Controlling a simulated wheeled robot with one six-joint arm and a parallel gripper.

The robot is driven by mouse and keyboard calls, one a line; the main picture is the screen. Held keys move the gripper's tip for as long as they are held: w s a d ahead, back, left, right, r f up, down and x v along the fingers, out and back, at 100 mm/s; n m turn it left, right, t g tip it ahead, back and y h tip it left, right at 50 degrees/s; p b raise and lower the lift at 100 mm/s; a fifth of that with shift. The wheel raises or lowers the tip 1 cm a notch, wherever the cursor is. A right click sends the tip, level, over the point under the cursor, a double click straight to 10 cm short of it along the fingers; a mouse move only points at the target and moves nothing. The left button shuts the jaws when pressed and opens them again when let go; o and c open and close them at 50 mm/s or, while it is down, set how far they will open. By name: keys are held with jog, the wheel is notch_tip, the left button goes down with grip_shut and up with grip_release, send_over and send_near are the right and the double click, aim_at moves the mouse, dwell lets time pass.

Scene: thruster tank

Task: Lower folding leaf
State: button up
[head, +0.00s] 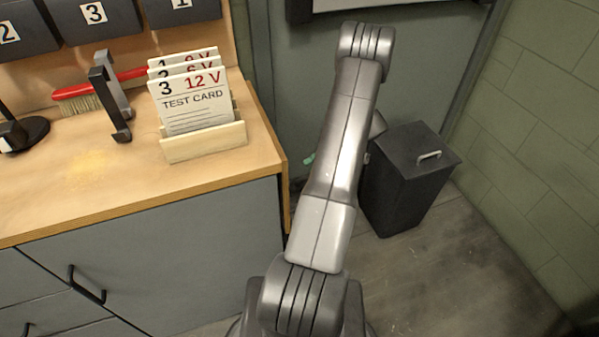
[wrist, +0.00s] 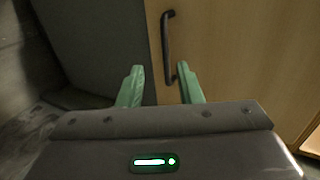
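In the wrist view, a light wooden panel (wrist: 240,55) with a black bar handle (wrist: 168,40) fills the middle and right; it looks like the folding leaf. My gripper (wrist: 160,67) is open, its two green fingers apart and empty. The handle shows ahead of the gap between them, its lower end close to the right fingertip; I cannot tell whether they touch. In the head view, a narrow wooden edge (head: 285,205) hangs below the bench's right end, perhaps the same panel edge-on. One green fingertip (head: 309,159) shows beside my arm, which hides the rest of the gripper.
The wooden bench (head: 90,205) stands at left, with a test card holder (head: 205,142), a red brush (head: 80,98) and a grey bracket (head: 110,95) on it. A dark bin (head: 405,180) stands right of my arm. Floor (head: 460,260) is clear at lower right.

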jog(key=v, duration=0.5)
jog(key=x, duration=1.3)
jog(key=shift+w, duration=0.1)
